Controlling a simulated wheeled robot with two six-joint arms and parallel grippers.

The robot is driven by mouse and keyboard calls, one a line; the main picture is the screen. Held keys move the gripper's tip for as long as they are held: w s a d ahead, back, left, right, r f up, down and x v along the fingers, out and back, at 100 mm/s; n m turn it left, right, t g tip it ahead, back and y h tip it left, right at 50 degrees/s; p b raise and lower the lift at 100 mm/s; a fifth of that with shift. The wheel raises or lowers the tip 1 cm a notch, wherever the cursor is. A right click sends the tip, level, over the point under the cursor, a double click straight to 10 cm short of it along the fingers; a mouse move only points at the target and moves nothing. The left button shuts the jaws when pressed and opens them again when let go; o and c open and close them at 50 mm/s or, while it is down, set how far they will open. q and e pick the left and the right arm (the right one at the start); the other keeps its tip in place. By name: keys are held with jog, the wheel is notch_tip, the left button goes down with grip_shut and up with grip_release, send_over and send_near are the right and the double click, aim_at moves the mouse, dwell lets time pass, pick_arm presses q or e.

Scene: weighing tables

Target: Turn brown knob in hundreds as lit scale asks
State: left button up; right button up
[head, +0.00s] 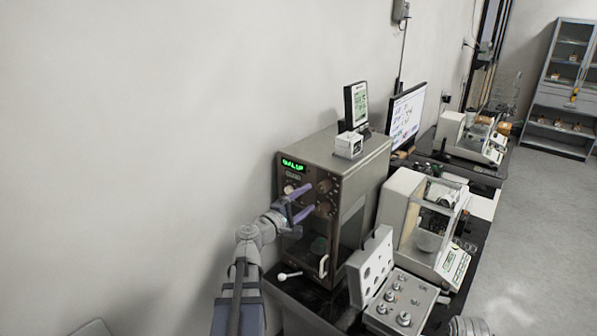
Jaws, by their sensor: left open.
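The lit scale (352,165) is a brown-grey box balance on the dark table against the wall. Its green display (293,165) glows at the upper left of its front; I cannot read the characters surely. An upper brown knob (325,186) and a lower brown knob (323,209) sit on its front panel, with a small pale knob (289,188) to the left. My left gripper (306,200) is open in front of the panel, its purple-grey fingers pointing at the brown knobs. I cannot tell whether they touch.
A weight box (400,303) with several metal weights and its raised lid (370,268) stand in front. A glass-sided balance (403,210) stands to the right. A white cube (349,144) and a small display (356,105) stand on the lit scale. A monitor (406,115) is behind.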

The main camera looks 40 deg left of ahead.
aim_at(320, 190)
pick_arm(q)
jog(key=shift+w+d+f+n, duration=0.1)
jog(key=shift+w+d+n, duration=0.05)
jog(key=shift+w+n, duration=2.1)
jog(key=shift+w+d+n, duration=0.1)
jog(key=shift+w+n, duration=1.75)
jog(key=shift+n, duration=0.8)
jog(key=shift+c, duration=0.3)
grip_shut()
